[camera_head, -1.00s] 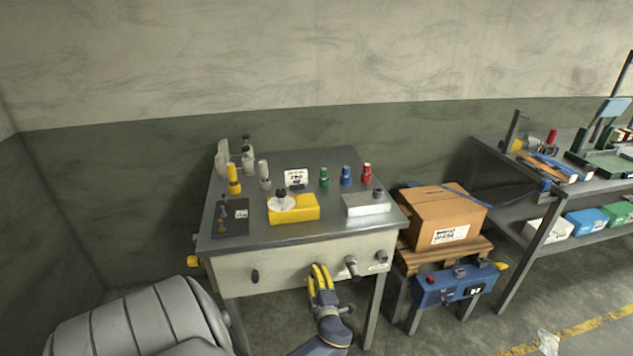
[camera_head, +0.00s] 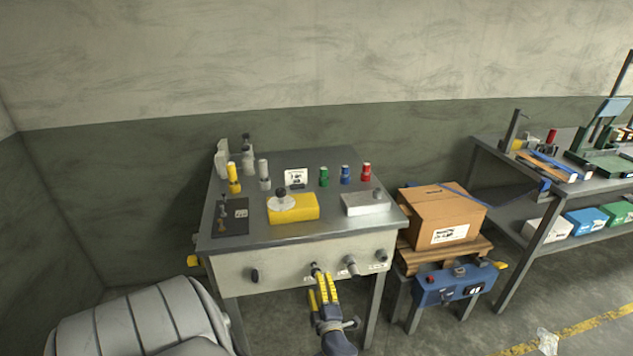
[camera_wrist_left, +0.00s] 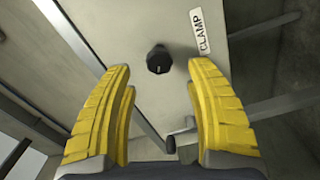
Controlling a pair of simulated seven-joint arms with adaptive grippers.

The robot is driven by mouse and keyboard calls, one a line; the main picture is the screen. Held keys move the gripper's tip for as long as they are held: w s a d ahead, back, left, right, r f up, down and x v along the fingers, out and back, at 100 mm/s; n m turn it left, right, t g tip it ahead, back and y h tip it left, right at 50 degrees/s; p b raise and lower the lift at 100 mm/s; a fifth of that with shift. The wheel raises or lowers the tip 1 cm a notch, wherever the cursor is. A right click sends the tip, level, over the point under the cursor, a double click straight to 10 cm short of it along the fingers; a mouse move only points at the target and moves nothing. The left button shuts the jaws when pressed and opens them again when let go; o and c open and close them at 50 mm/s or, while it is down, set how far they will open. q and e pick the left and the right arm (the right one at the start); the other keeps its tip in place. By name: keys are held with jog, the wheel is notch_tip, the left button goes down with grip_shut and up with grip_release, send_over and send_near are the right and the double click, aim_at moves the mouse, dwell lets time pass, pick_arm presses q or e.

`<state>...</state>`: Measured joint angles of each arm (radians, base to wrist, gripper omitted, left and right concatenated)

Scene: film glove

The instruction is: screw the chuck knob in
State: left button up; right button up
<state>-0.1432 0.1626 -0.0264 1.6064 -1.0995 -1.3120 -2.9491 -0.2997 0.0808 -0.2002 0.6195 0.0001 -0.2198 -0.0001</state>
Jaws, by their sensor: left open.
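The bench's pale front panel (camera_head: 285,268) carries several dark knobs. One small black knob (camera_head: 315,270) sits just beyond the tips of my left gripper (camera_head: 322,287). In the left wrist view a black knob (camera_wrist_left: 158,60) stands out from the panel, beside a "CLAMP" label (camera_wrist_left: 202,32). It lies between and beyond the yellow fingertips (camera_wrist_left: 158,75), which are apart and empty. Another dark knob (camera_head: 254,275) is at the panel's left. No label legible here says chuck, so I cannot tell which knob is the chuck knob. My right gripper is out of view.
On the panel, a grey cylindrical fitting (camera_head: 351,265) and a dark knob (camera_head: 381,256) are to the right. A yellow block (camera_head: 293,210) and a grey box (camera_head: 366,205) stand on the benchtop. A blue unit (camera_head: 455,284) and a cardboard box (camera_head: 440,212) are at right.

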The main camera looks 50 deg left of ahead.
pick_arm(q)
jog(key=v, duration=0.7)
dwell(0.3)
